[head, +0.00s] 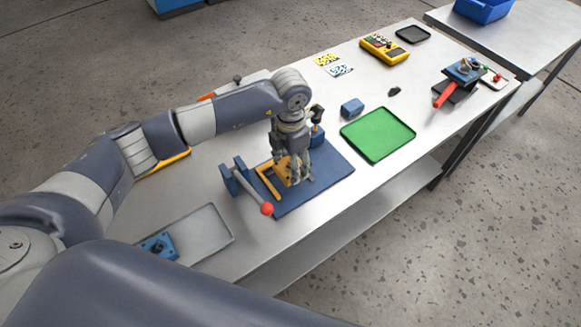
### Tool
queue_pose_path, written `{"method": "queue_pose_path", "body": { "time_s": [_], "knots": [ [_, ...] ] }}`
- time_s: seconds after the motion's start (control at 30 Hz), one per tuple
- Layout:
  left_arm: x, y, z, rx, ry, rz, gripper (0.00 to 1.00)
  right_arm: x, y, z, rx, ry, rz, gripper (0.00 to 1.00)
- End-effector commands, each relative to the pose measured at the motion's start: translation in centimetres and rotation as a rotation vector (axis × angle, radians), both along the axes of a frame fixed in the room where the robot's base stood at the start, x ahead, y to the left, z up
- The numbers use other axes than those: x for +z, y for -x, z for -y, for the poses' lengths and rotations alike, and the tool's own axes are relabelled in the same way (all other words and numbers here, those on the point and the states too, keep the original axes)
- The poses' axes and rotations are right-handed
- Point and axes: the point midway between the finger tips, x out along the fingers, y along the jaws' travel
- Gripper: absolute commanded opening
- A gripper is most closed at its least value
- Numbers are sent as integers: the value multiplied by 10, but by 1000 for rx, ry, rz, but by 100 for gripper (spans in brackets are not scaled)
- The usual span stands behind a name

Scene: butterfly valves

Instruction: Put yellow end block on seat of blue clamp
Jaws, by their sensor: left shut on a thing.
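My left gripper (291,170) reaches down from above over the blue clamp (331,172). It is shut on a yellow piece, which looks like the yellow end block (292,180); the fingers hide much of it. The clamp has a flat blue base, a blue bracket at its left, a lever with a red ball (267,209), and a blue post with a black knob behind the gripper. A yellow-orange frame (268,185) lies on the base beside the fingers. I cannot tell whether the block touches the seat. My right gripper is not in view.
A grey tray (214,230) with a blue plate part (158,246) is at the front left. A red-handled device (445,95) and a yellow box (384,49) stand farther off.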

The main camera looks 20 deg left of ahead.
Motion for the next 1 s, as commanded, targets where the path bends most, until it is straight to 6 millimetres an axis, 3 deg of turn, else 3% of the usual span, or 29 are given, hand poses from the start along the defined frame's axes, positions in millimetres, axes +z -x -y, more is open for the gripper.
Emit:
{"method": "queue_pose_path", "body": {
  "time_s": [0.07,0.2,0.37,0.6,0.63,0.7,1.0],
  "knots": [
    [-7,1,0,-1,-2,-2,22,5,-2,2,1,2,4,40],
    [-27,1,0,0,-2,-4,22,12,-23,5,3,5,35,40],
    [-33,0,0,-3,0,1,22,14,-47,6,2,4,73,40],
    [-38,0,0,-2,-1,1,22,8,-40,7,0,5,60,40],
    [-37,1,0,-2,-1,0,65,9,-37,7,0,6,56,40],
    [-36,1,0,-2,-1,-1,78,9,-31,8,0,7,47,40],
    [-36,1,0,-2,-2,-1,78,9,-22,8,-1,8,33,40]
  ]
}}
